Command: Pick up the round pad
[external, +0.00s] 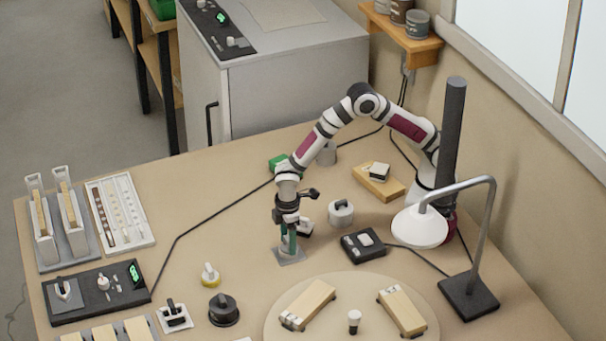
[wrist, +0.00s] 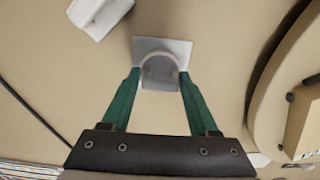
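My gripper (external: 288,247) points down over a light grey square plate (external: 291,258) on the bench. In the wrist view, the plate (wrist: 148,85) has a pale arched handle (wrist: 160,58) standing on it. My gripper's green fingers (wrist: 159,75) are apart, with their tips at either side of the arch. Whether they touch it I cannot tell. The plate under my gripper is square, not round. Round-based pieces stand elsewhere: a yellow-rimmed one with a white grip (external: 210,275), a black one with a knob (external: 223,310) and a grey-white one with a dark handle (external: 341,213).
A round board (external: 352,290) with wooden blocks lies at the front. A black control box (external: 363,244) and a lamp (external: 420,226) stand to the right. A white piece (wrist: 98,15) lies close to the plate. A cable crosses the bench at left.

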